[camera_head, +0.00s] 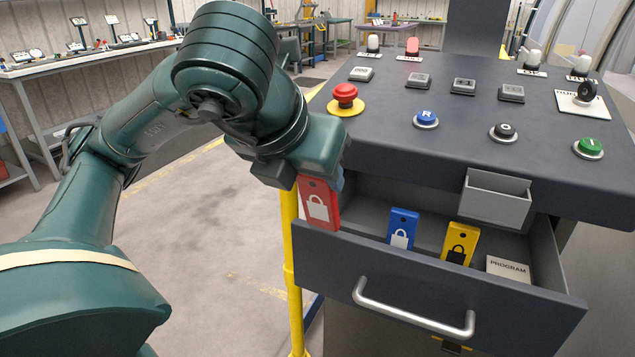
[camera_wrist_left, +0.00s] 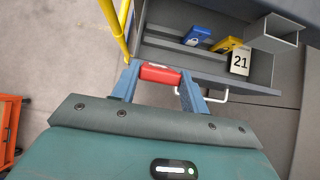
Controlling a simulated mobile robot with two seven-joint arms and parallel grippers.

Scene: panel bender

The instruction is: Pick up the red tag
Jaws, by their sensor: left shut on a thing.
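The red tag (camera_head: 318,205), with a white padlock picture, hangs from my left gripper (camera_head: 322,178) at the left end of the open drawer (camera_head: 420,295). In the left wrist view the red tag (camera_wrist_left: 160,74) sits between the two blue fingers of my left gripper (camera_wrist_left: 160,76), which is shut on it. In the head view the fingers are mostly hidden behind the wrist and the tag. The tag's lower end overlaps the drawer's left front corner in the picture; I cannot tell whether they touch. My right gripper is not in view.
A blue tag (camera_head: 402,228), a yellow tag (camera_head: 459,243) and a PROGRAM card (camera_head: 508,268) are in the drawer. A grey open box (camera_head: 494,200) is above its back right. A yellow post (camera_head: 290,265) stands left of the drawer. A red mushroom button (camera_head: 345,94) rises from the console.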

